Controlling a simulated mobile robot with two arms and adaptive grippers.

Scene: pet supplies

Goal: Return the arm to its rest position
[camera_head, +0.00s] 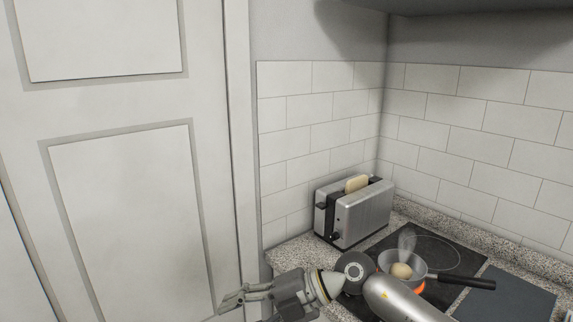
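My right arm comes in from the bottom right, and my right gripper (232,300) points left at the bottom of the head view, in front of the white door and the counter's end. I see nothing held in its fingers, but they are seen edge-on, so I cannot tell how far apart they are. My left gripper is not in view.
A silver toaster (359,214) with a bread slice (357,184) stands in the counter corner. A pan (424,272) with a pale round item (401,271) sits steaming over a glowing burner on the black cooktop (458,251). A white door (130,200) is at left.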

